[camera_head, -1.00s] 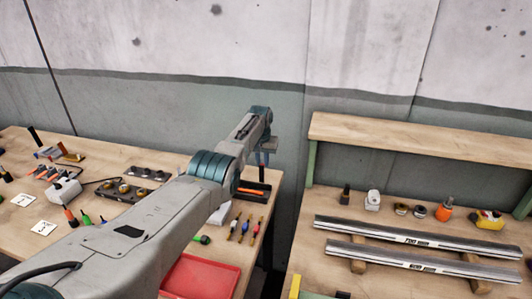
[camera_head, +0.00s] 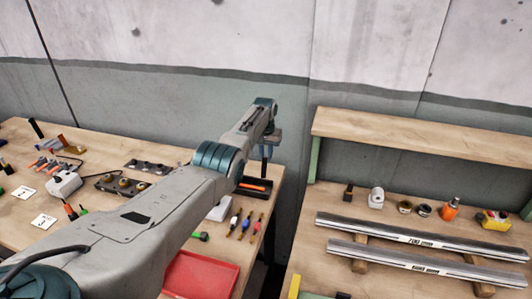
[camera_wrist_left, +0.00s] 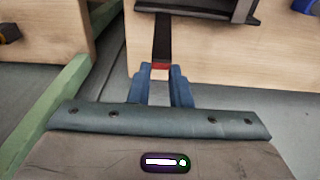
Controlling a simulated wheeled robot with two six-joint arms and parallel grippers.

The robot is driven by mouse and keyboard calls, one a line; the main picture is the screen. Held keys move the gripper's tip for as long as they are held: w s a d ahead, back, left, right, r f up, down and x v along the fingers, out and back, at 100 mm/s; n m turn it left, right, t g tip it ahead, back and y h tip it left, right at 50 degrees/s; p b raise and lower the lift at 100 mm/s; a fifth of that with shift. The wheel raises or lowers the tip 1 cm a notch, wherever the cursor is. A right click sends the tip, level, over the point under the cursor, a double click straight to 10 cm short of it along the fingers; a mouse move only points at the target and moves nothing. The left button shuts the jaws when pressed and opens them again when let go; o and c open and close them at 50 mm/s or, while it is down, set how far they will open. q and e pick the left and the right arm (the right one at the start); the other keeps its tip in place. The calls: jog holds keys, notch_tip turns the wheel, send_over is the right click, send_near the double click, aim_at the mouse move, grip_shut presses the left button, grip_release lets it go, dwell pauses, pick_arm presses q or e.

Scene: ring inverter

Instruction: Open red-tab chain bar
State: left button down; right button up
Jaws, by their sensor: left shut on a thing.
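My left gripper (camera_head: 265,157) reaches over the far right corner of the left workbench, just above a dark tray. In the left wrist view its two blue fingers (camera_wrist_left: 160,72) are shut on the red end (camera_wrist_left: 160,66) of a narrow black bar (camera_wrist_left: 162,38). The bar runs away from the fingertips, over the bench edge, towards a dark tray (camera_wrist_left: 205,8). My right gripper is not in view.
The left workbench holds the dark tray with an orange item (camera_head: 255,187), a red tray (camera_head: 205,272), several screwdrivers and a white box (camera_head: 65,184). The right bench (camera_head: 325,265) carries two metal rails (camera_head: 430,266) and several small parts. A gap separates the benches.

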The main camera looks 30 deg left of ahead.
pick_arm(q)
jog(key=shift+w+r, duration=0.2)
jog(key=c, duration=1.3)
grip_release()
jog(key=shift+c, duration=0.2)
jog(key=shift+w+f, duration=0.1)
jog(key=shift+f, duration=0.2)
jog(key=r, duration=0.3)
jog(key=r+b, duration=0.1)
jog(key=r, duration=0.3)
jog(key=s+r, duration=0.1)
jog(key=r, duration=0.2)
jog(key=shift+r, duration=0.4)
